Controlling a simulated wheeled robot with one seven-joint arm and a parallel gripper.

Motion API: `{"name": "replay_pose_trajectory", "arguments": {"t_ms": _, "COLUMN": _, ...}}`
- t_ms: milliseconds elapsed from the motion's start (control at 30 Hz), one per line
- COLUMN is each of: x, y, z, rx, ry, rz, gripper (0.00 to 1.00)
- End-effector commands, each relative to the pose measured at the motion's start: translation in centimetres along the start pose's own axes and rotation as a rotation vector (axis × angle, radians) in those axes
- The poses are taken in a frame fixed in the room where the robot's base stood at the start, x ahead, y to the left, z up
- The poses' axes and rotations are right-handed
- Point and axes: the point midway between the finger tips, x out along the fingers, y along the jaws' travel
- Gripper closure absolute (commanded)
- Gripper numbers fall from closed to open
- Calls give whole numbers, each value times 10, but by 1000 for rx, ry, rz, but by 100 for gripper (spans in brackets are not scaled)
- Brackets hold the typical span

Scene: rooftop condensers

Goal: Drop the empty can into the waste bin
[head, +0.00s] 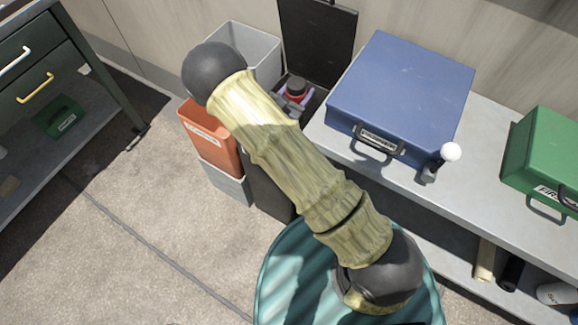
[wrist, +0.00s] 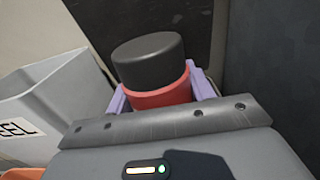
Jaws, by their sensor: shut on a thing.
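My gripper (head: 297,92) has purple fingers shut on a red can with a dark grey top (head: 294,86). In the wrist view the can (wrist: 158,70) stands roughly upright between the two fingers (wrist: 160,92). The gripper and can are at the mouth of a dark bin (head: 268,185), whose lid (head: 318,38) is raised behind. I take this to be the waste bin; no label on it shows. My arm hides much of it, and the can's lower end is hidden. How deep the can sits relative to the rim is unclear.
Left of the dark bin stand an orange bin (head: 208,140) and a grey bin (head: 248,45), labelled "...EEL" in the wrist view (wrist: 45,100). A bench (head: 480,150) on the right carries a blue case (head: 405,90) and a green case (head: 550,160).

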Motion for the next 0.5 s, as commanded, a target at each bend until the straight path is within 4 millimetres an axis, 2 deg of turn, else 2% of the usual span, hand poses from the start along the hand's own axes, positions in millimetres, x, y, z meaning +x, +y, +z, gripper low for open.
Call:
{"name": "replay_pose_trajectory", "arguments": {"t_ms": 33, "x": 0, "y": 0, "z": -11, "rx": 0, "ry": 0, "rz": 0, "gripper": 70}}
{"name": "replay_pose_trajectory", "arguments": {"t_ms": 133, "x": 0, "y": 0, "z": -18, "rx": 1, "ry": 0, "rz": 1, "gripper": 70}}
{"name": "replay_pose_trajectory", "arguments": {"t_ms": 500, "x": -1, "y": 1, "z": -21, "rx": 1, "ry": 0, "rz": 3, "gripper": 70}}
